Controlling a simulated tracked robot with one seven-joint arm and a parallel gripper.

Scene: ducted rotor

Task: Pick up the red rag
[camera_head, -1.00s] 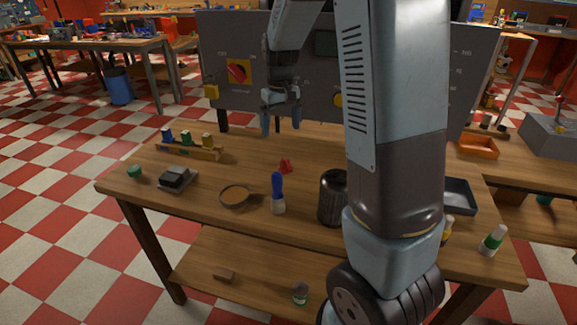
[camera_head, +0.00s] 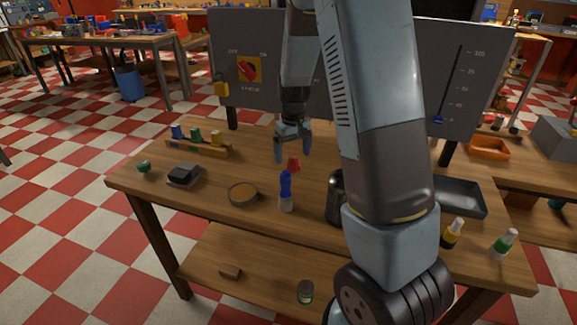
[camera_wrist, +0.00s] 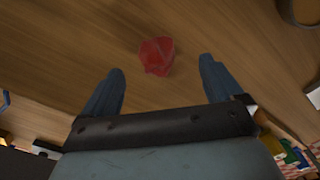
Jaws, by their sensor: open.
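The red rag (camera_head: 294,164) is a small crumpled heap on the wooden table (camera_head: 250,165), behind the blue-topped bottle. In the wrist view the red rag (camera_wrist: 156,56) lies on bare wood, ahead of the fingertips and roughly between their lines. My gripper (camera_head: 293,155) hangs pointing down near the rag, its fingers apart. In the wrist view my gripper (camera_wrist: 161,72) is open, with nothing between its two blue-grey fingers. The rag shows whole in the wrist view and is not touched by either finger there.
A blue-topped bottle (camera_head: 286,192) and a round dish (camera_head: 243,194) stand in front of the rag. A dark canister (camera_head: 335,197) is to the right, partly behind my arm. A wooden rack (camera_head: 198,147) with several coloured blocks is at left. A grey panel (camera_head: 225,60) rises behind the table.

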